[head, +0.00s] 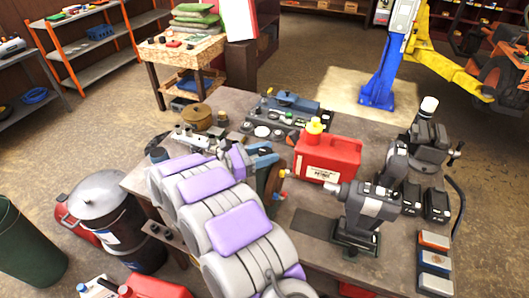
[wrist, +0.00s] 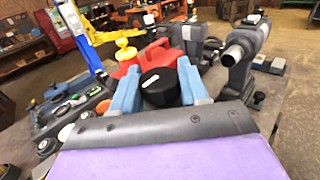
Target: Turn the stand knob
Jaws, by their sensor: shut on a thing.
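In the wrist view a black, faceted knob (wrist: 158,84) sits between the two blue fingers of my gripper (wrist: 156,78). The fingers are apart by the knob's width and closed on its two sides. I take this to be the stand knob; its lower part and whatever it is mounted on are hidden by the gripper's grey and purple body. In the head view my gripper (head: 270,172) is over the middle of the workbench, and my arm hides the knob there.
A red jerry can (head: 328,158) with a yellow cap stands just beyond my gripper. A black tray with small parts (head: 285,113) lies at the back of the workbench (head: 310,265). A blue lift post (head: 384,78) stands behind.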

